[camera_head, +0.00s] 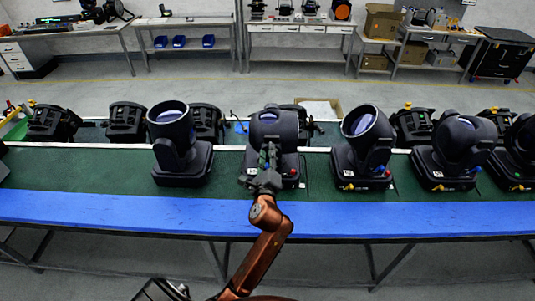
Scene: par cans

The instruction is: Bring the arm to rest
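The gripper hides part of that light's base.
Other black lights stand along the table: one left of my gripper (178,146), one right (362,148), and another farther right (457,152). More stand in a row behind. Workbenches (300,32) line the back wall. Bare floor (215,80) lies between.

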